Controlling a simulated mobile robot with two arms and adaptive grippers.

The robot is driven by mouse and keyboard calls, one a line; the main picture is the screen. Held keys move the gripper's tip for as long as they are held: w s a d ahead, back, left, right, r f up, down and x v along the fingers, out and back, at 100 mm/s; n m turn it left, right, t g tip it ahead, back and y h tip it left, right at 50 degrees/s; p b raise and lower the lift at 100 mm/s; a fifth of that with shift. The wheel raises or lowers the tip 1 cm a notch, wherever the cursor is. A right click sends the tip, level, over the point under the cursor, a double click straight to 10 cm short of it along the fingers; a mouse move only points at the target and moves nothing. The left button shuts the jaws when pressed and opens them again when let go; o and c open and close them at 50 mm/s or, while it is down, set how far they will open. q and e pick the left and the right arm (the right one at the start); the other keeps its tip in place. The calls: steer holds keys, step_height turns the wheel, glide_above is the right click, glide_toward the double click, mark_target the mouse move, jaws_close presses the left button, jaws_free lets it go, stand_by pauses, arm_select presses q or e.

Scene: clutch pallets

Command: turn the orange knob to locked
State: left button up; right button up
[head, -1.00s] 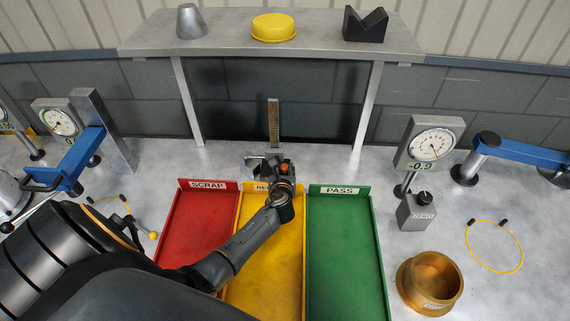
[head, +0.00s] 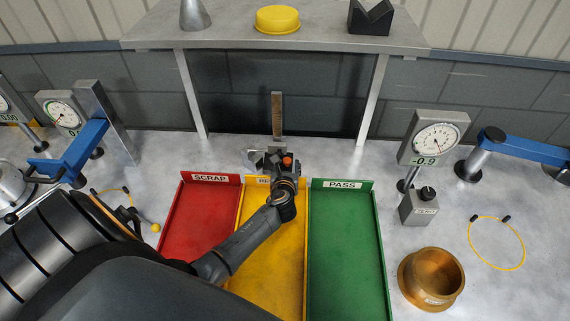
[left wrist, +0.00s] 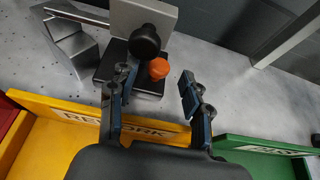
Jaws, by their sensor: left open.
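The orange knob (left wrist: 158,68) sits on a dark block (left wrist: 147,85) in the left wrist view, next to a round black knob (left wrist: 145,42). In the head view the orange knob (head: 287,161) shows just past my left gripper (head: 281,166). In the left wrist view my left gripper (left wrist: 157,92) is open. Its left finger is close to the dark block and its right finger is out to the right, with the orange knob between and a little beyond the fingertips. No touch on the knob can be made out. My right gripper is not in view.
Red (head: 162,235), yellow (head: 239,215) and green (head: 380,255) trays lie below my left arm. An upright metal scale (head: 277,115) stands behind the knob. A dial gauge (head: 436,140) and a brass ring (head: 405,275) stand at right. The bench between is clear.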

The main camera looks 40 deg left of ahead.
arm_select(q)
steer(key=v, duration=0.9)
steer(key=shift+s, duration=0.25)
steer(key=shift+r, duration=0.1)
